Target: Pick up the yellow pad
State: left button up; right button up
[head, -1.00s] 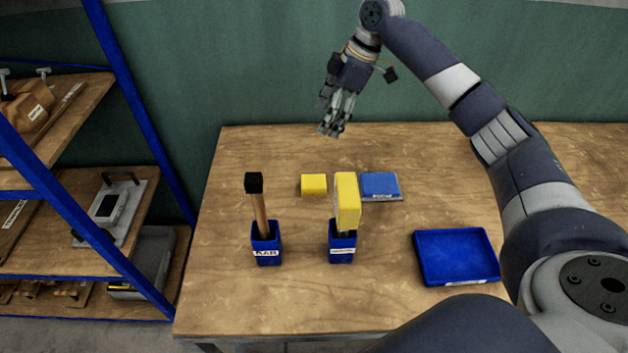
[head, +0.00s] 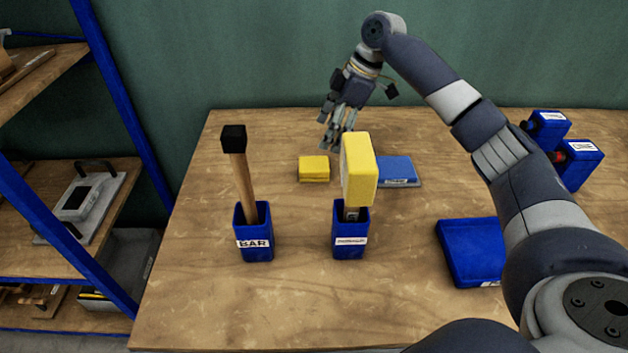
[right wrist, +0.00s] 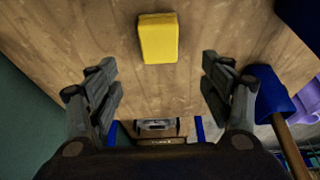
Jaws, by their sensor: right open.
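The yellow pad (head: 314,169) is a small block lying flat on the wooden table, behind the two blue holders. It also shows in the right wrist view (right wrist: 158,38), at top centre, lying beyond the fingertips. My right gripper (head: 334,142) hangs above the back of the table, behind and slightly right of the pad and apart from it. In the right wrist view its fingers (right wrist: 160,78) are spread wide with nothing between them. My left gripper is in neither view.
A blue holder (head: 256,246) labelled BAR holds a black-headed wooden tool (head: 238,165). Another holder (head: 349,245) has a yellow-headed tool (head: 358,170) standing close to the pad. A blue pad (head: 396,170), a blue tray (head: 463,224) and blue bins (head: 579,155) lie right; shelves (head: 75,215) stand left.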

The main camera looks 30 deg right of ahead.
aim_at(314, 163)
jog(key=x, duration=0.5)
jog(key=p+x, duration=0.1)
jog(key=x, duration=0.5)
jog(key=shift+s+d+f, duration=0.1)
jog(key=shift+d+f, duration=0.05)
jog(key=shift+d, duration=0.05)
jog(key=shift+c, duration=0.3)
jog(key=c, duration=0.8)
